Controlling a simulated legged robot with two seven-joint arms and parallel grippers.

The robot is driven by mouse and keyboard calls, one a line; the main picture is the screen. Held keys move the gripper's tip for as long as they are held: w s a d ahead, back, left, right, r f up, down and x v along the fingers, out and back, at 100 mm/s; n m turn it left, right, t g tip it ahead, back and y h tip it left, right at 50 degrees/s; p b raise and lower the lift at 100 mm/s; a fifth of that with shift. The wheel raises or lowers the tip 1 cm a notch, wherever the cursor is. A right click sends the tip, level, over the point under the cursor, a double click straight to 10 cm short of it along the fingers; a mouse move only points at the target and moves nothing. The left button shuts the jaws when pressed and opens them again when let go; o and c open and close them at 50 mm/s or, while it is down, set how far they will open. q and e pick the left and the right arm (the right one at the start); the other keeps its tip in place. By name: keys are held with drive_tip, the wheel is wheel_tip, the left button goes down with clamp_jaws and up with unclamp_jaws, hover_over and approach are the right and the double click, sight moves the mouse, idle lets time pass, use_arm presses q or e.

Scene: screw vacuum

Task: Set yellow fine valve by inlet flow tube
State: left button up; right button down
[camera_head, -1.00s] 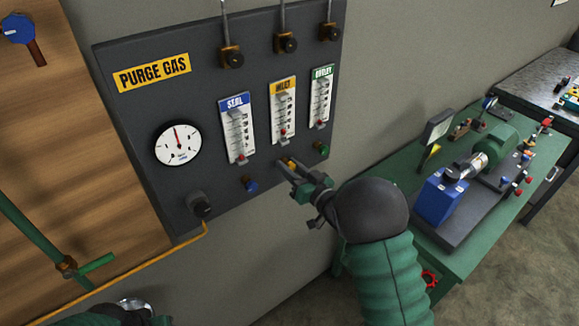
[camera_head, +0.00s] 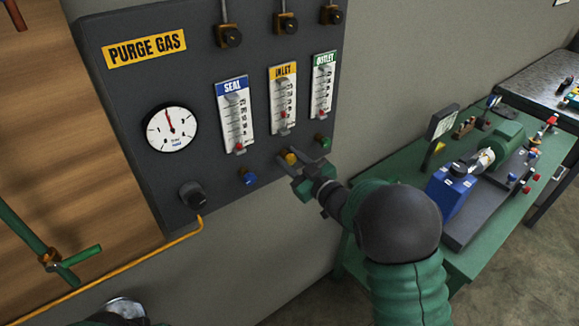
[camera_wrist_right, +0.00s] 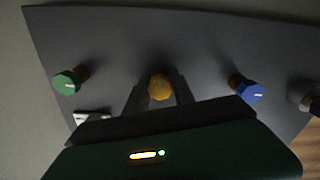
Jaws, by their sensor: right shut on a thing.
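The yellow fine valve (camera_head: 290,157) is a small round knob low on the dark purge gas panel, below the inlet flow tube (camera_head: 283,100). The tube has a yellow INLET label and a red float near the bottom of its scale. My right gripper (camera_head: 298,163) is shut on the yellow knob, with a finger on each side. In the right wrist view the knob (camera_wrist_right: 160,87) sits between the two dark fingers, its face visible. My left gripper is not in view.
A blue knob (camera_head: 248,177) and a green knob (camera_head: 322,142) flank the yellow one, under the seal tube (camera_head: 234,118) and outlet tube (camera_head: 323,88). A round gauge (camera_head: 170,129) is at left. A green bench (camera_head: 400,190) with a pump stands at right.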

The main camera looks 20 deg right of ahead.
drive_tip(key=n+b, duration=0.3)
drive_tip(key=shift+f, duration=0.25)
drive_tip(key=shift+r+n+b, duration=0.1)
drive_tip(key=shift+n+b, duration=0.75)
drive_tip(key=shift+n, duration=0.35)
drive_tip(key=c, duration=1.1)
unclamp_jaws()
drive_tip(key=shift+r, duration=0.1)
drive_tip(key=shift+o, duration=0.2)
drive_tip(key=shift+s, duration=0.1)
drive_tip(key=b+v, duration=0.1)
drive_tip(key=v, duration=1.5)
drive_tip(key=shift+s+d, duration=0.15)
drive_tip(key=shift+s, duration=0.15)
